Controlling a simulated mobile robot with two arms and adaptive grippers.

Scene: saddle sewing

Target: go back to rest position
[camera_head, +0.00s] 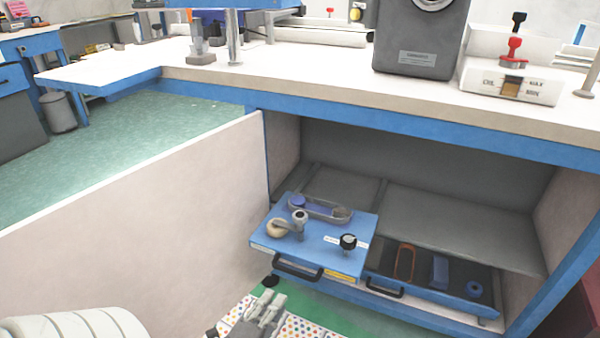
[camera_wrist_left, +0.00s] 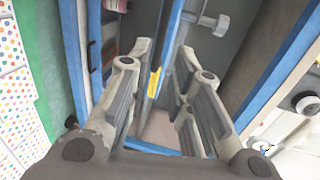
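My left gripper (camera_head: 268,305) is at the bottom of the head view, in front of and below the open cabinet. In the left wrist view its two fingers (camera_wrist_left: 155,75) stand apart with nothing between them, so it is open and empty. A blue drawer (camera_head: 318,256) with a black handle is pulled out of the cabinet in front of the gripper. A yellow label on it shows between the fingers in the left wrist view (camera_wrist_left: 154,82). The gripper appears apart from the drawer. My right gripper is not in either view.
A second blue drawer (camera_head: 436,291) with parts in it sits lower right. A white cabinet door (camera_head: 140,215) stands open on the left. The workbench (camera_head: 330,88) overhangs above, bearing a dark machine (camera_head: 420,38). Green floor (camera_head: 120,130) is open beyond the door.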

